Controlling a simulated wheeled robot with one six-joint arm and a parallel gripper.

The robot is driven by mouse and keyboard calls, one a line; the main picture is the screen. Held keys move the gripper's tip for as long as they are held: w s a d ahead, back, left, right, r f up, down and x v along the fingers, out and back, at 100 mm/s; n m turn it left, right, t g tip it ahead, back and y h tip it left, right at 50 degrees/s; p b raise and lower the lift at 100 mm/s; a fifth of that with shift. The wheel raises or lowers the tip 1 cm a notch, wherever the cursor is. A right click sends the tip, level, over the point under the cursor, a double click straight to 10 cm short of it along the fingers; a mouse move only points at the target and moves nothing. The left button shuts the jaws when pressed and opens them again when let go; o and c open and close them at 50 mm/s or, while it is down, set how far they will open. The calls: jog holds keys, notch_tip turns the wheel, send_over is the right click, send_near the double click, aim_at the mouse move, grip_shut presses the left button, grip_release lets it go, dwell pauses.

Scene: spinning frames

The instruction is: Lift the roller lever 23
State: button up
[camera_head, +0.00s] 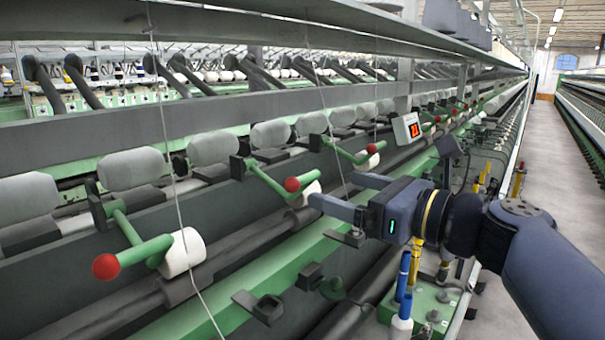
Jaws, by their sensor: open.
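A row of green roller levers with red ball ends runs along the spinning frame. The nearest lever (138,248) is at the left, the second lever (265,178) is in the middle, and the third lever (350,155) is farther back. No number shows on the levers, so I cannot tell which is 23. A white sign (407,128) with red digits, seemingly 22, stands beyond the third lever. My gripper (332,190) is open and empty, its fingers pointing left. In the picture its tips lie just right of the second lever's red ball; I cannot tell the depth gap.
White bobbins (182,252) sit by the levers' ends. Grey rollers (132,168) line the frame behind them. Thin yarns hang down in front. A green box (430,305) with blue and white spindles stands below my arm. A clear aisle (550,150) runs along the right.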

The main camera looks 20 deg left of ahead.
aim_at(309, 180)
jog(key=p+x, duration=0.1)
jog(key=x, duration=0.7)
jog(key=shift+p, duration=0.3)
jog(key=c, duration=1.3)
jog(key=shift+a+r+p, duration=0.15)
jog(key=shift+r+p, duration=0.4)
jog(key=shift+r, duration=0.45)
jog(key=w+a+r+p, duration=0.2)
jog(key=a+r+p, duration=0.5)
jog(key=r, duration=0.3)
jog(key=shift+r+p, duration=0.25)
jog(key=shift+p, duration=0.2)
jog(key=shift+w+a, duration=0.1)
